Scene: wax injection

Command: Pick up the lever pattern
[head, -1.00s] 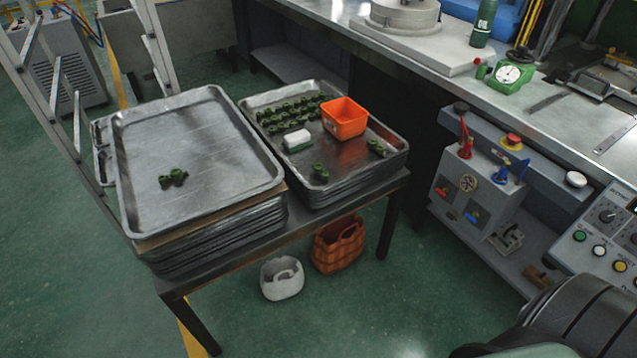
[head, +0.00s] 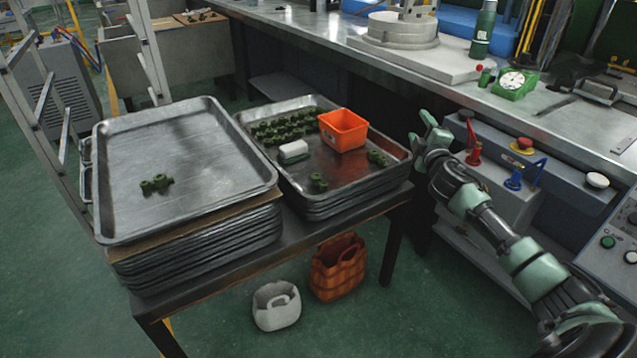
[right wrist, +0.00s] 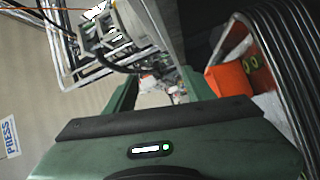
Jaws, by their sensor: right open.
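A small dark green pattern piece (head: 157,184) lies alone on the left metal tray (head: 215,125). My right gripper (head: 424,131) is open and empty, to the right of the right tray and apart from every piece. Its fingers also show in the right wrist view (right wrist: 158,90). My left gripper is not in view.
An orange bin (head: 343,130) and a white and green block (head: 293,151) stand in the right tray. The workbench (head: 400,72) with a control box (head: 500,165) is close to my right arm. Baskets (head: 337,268) sit on the floor below.

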